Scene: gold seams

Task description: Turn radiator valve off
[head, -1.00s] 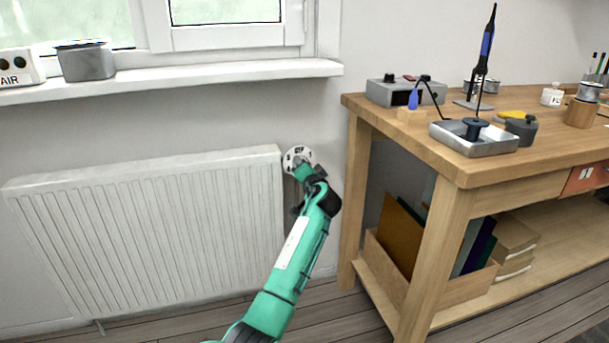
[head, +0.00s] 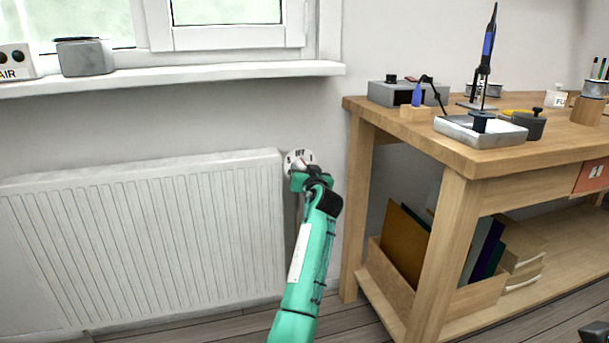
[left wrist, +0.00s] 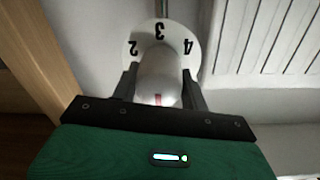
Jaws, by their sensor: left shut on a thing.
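The radiator (head: 140,235) is a white ribbed panel under the window sill. Its valve sits at its top right corner, with a white numbered dial (head: 300,157) against the wall. In the left wrist view the dial (left wrist: 185,30) shows 2, 3 and 4, and the pale rounded valve knob (left wrist: 158,80) bears a red mark. My left gripper (left wrist: 158,88) is shut on the knob, one finger on each side. In the head view my left gripper (head: 310,180) and green arm hide most of the knob.
A wooden workbench (head: 460,150) stands close to the right of the valve, its leg (head: 355,210) near my arm. It bears a soldering iron (head: 487,55), a grey box and a metal tray. The sill (head: 200,76) runs above the radiator.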

